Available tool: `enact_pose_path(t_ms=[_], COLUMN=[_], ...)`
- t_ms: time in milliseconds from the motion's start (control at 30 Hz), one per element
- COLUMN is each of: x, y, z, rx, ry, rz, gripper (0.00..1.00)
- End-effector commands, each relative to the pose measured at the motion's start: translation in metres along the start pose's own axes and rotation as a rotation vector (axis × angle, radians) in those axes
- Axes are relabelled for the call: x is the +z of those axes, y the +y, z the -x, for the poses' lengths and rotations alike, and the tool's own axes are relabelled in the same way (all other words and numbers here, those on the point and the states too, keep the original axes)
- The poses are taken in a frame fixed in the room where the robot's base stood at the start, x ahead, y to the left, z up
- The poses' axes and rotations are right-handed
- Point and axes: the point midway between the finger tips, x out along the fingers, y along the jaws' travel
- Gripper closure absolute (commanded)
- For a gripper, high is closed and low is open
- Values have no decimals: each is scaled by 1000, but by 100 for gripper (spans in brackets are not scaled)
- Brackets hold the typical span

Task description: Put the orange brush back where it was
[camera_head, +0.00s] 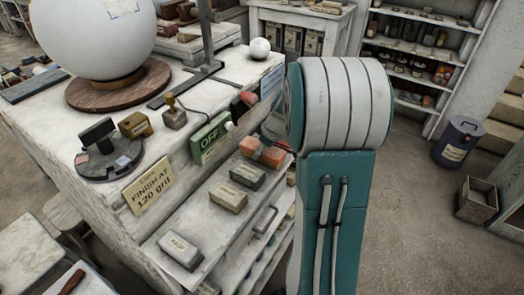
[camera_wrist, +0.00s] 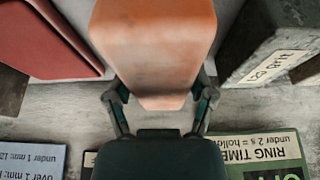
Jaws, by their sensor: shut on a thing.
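The orange brush (camera_wrist: 155,40) is a block with rounded corners, seen large at the top middle of the wrist view. My gripper (camera_wrist: 160,92) is shut on it, with a finger at each side. In the head view the orange brush (camera_head: 264,152) is at the upper end of a row of blocks on the ledge (camera_head: 205,225) along the workbench's side. I cannot tell whether it touches the ledge. My arm hides most of my gripper in the head view.
In the wrist view a red block (camera_wrist: 45,40) lies left of the brush and a dark grey block with a grit label (camera_wrist: 268,45) lies right. A tan block (camera_head: 228,196) and a pale block (camera_head: 180,249) sit farther along the ledge.

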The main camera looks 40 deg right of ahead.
Motion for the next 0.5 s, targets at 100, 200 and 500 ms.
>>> enact_pose_path(t_ms=[100,200,500], x=[2,2,3], y=[0,0,0], z=[-6,-6,-7], rx=[1,1,1], ry=[2,2,1], rz=[-1,0,0], gripper=[83,83,0])
